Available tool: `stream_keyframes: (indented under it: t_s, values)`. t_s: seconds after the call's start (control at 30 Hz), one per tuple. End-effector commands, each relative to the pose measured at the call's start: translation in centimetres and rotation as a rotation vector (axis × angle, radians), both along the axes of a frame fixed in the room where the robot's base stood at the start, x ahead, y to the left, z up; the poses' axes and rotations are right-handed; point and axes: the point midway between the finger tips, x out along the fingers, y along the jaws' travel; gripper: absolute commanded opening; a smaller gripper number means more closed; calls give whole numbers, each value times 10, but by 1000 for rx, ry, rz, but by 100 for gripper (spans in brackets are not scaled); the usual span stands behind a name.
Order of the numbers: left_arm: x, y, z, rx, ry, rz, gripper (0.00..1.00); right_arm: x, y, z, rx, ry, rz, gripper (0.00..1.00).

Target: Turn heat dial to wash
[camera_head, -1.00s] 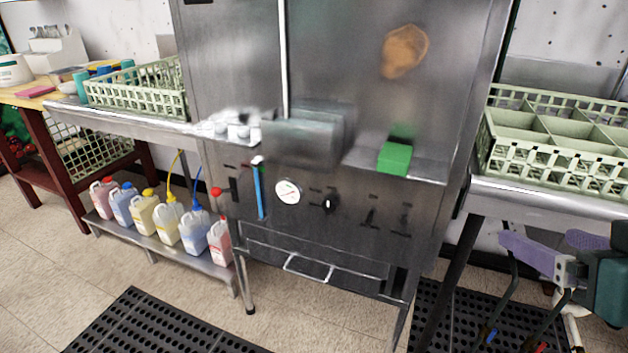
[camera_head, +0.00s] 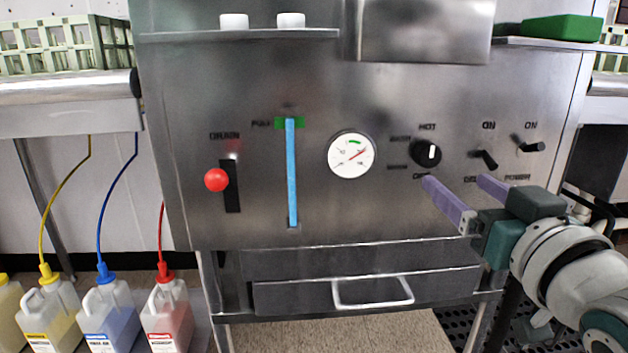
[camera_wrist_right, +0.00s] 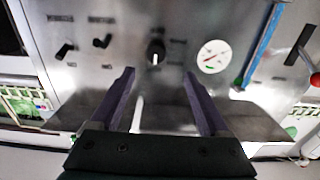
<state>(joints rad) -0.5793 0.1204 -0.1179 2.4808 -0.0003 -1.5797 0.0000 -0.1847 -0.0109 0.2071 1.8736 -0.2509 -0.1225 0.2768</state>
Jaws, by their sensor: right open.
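The heat dial (camera_head: 426,153) is a round black knob with a white mark on the steel front panel. Labels surround it; "HOT" reads above it, and the others are too blurred to read surely. My right gripper (camera_head: 458,182), with purple fingers, is open and empty, just below and to the right of the dial in the head view. In the right wrist view the dial (camera_wrist_right: 156,53) lies ahead of the gap between the open fingers (camera_wrist_right: 160,78), apart from them. My left gripper is not in view.
Two black switches (camera_head: 486,159) (camera_head: 532,147) sit right of the dial. A round white gauge (camera_head: 351,155), a blue lever (camera_head: 291,175) and a red drain knob (camera_head: 216,180) are to its left. A drawer handle (camera_head: 373,292) sticks out below. Jugs (camera_head: 107,315) stand lower left.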

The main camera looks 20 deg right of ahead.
Motion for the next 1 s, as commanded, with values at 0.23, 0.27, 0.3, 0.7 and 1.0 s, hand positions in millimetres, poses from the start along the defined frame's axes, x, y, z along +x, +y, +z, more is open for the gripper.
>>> stream_keyframes:
  t_s: [0.23,0.27,0.3,0.7,1.0]
  values:
    - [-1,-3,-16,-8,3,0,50,36,-9,-1,-2,-5,1,79]
    - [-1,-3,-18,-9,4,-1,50,42,-10,-1,-2,-4,1,79]
    - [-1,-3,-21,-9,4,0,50,49,-12,-1,-3,-3,-1,79]
    - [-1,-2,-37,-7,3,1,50,93,-22,1,-1,1,0,79]
    - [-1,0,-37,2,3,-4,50,94,-23,1,0,2,0,77]
